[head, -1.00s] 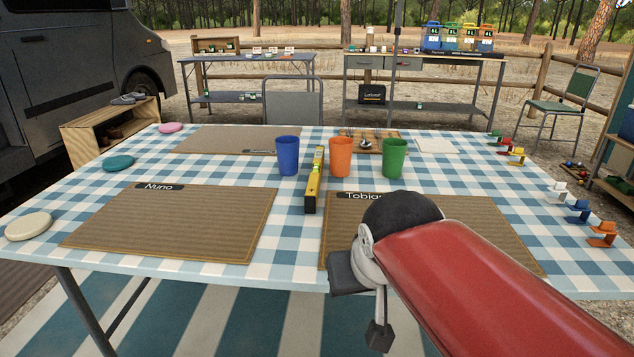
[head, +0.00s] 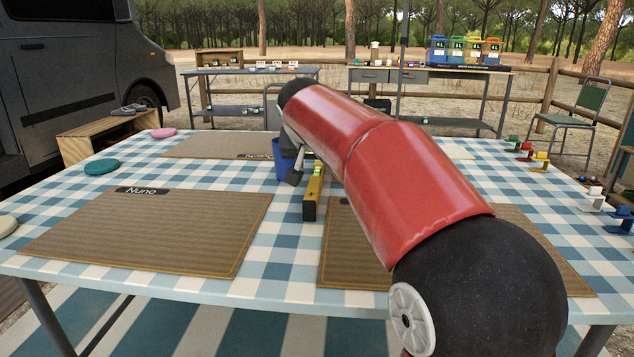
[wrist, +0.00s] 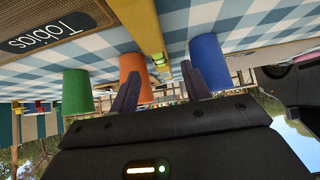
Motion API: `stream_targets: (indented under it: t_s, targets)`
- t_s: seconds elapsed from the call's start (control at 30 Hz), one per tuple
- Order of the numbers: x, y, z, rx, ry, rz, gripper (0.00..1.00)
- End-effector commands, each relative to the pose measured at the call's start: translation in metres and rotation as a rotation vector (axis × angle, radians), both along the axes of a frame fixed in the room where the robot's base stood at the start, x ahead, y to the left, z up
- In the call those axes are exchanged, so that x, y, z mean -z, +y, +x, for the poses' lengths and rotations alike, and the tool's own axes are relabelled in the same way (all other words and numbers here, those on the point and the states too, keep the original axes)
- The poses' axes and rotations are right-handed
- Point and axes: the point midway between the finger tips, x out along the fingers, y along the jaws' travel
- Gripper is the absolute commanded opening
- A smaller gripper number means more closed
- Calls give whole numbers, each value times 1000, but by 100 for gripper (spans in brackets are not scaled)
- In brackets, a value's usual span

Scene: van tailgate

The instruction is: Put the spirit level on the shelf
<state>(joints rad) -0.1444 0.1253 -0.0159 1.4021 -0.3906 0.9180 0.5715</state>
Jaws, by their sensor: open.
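The yellow and black spirit level (head: 312,197) lies lengthwise on the checked table, between the two near placemats. Its near end shows in the head view; my arm covers its far end. In the wrist view, which is upside down, the level (wrist: 146,26) runs toward the gap between my fingers. A low wooden shelf unit (head: 88,135) with shoes stands left of the table. Which shelf the task means is unclear.
A blue cup (wrist: 208,62) stands on one side of the level, an orange cup (wrist: 136,66) and green cup (wrist: 77,90) on the other, close to my fingers. Work tables with lower shelves (head: 240,107) stand behind. Coloured clips (head: 540,160) line the table's right edge.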

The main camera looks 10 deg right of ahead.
Motion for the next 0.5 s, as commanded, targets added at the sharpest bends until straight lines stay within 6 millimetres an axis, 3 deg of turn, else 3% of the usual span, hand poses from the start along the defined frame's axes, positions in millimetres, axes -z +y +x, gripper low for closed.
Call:
stream_targets:
  t_s: [0.5]
  targets:
    - [44, -13, 37, -1, 1, -1, 47]
